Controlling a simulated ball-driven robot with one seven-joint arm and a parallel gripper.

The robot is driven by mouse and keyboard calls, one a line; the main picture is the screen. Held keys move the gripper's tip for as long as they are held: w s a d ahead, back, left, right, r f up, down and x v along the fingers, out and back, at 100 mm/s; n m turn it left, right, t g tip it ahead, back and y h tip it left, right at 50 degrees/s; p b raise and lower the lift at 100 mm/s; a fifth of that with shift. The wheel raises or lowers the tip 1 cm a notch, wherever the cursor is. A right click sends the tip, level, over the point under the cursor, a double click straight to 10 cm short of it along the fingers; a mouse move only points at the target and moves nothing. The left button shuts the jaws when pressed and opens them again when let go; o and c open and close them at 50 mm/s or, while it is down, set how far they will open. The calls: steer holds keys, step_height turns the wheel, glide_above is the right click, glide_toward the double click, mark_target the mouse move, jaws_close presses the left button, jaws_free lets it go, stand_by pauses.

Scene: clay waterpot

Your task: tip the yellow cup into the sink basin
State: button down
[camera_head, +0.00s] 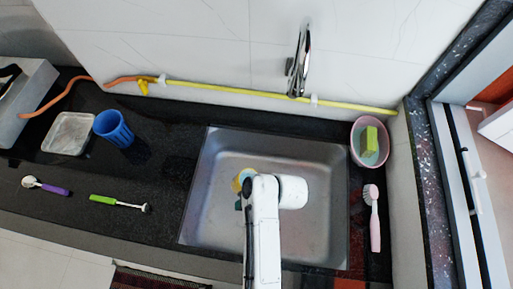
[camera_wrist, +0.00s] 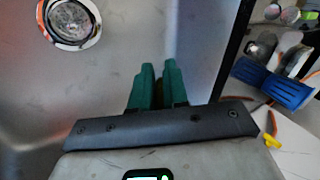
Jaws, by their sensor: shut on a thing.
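The yellow cup (camera_head: 240,178) shows as a small yellow patch over the sink basin (camera_head: 214,190) in the head view, mostly hidden behind my white arm. My gripper (camera_head: 239,204) is over the basin beside it, with only a bit of a green finger showing. In the wrist view my gripper's green fingers (camera_wrist: 155,72) are close together, with a narrow dark olive patch between them. They are shut on the cup, though the cup itself is hardly visible there. How far the cup is tilted cannot be told. The basin's drain (camera_wrist: 72,20) is at upper left.
A blue cup (camera_head: 114,129), a clear tray (camera_head: 70,133), a purple-handled utensil (camera_head: 48,186) and a green-handled brush (camera_head: 118,203) are on the left counter. A pink bowl (camera_head: 359,154) with a sponge and a pink brush (camera_head: 374,215) are right. A faucet (camera_head: 300,65) rises behind.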

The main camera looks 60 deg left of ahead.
steer(key=shift+d, duration=0.1)
stand_by(0.3)
steer(key=shift+f+m+g+y, duration=0.2)
steer(key=shift+m+g+y, duration=0.1)
steer(key=shift+g+y, duration=0.2)
steer(key=shift+s+g, duration=0.15)
steer(key=shift+g, duration=0.15)
steer(key=shift+f+y+b, duration=0.1)
steer(key=shift+y+b, duration=0.2)
steer(key=shift+b, duration=0.05)
steer(key=shift+g+y+b, duration=0.3)
steer(key=shift+g, duration=0.2)
steer(key=shift+g+y+b, duration=0.5)
steer(key=shift+g+b, duration=0.15)
steer(key=shift+g, duration=0.05)
stand_by(1.3)
steer(key=shift+f+g+y+b, duration=0.2)
steer(key=shift+g+y+b, duration=0.1)
steer(key=shift+b, duration=0.25)
stand_by(0.6)
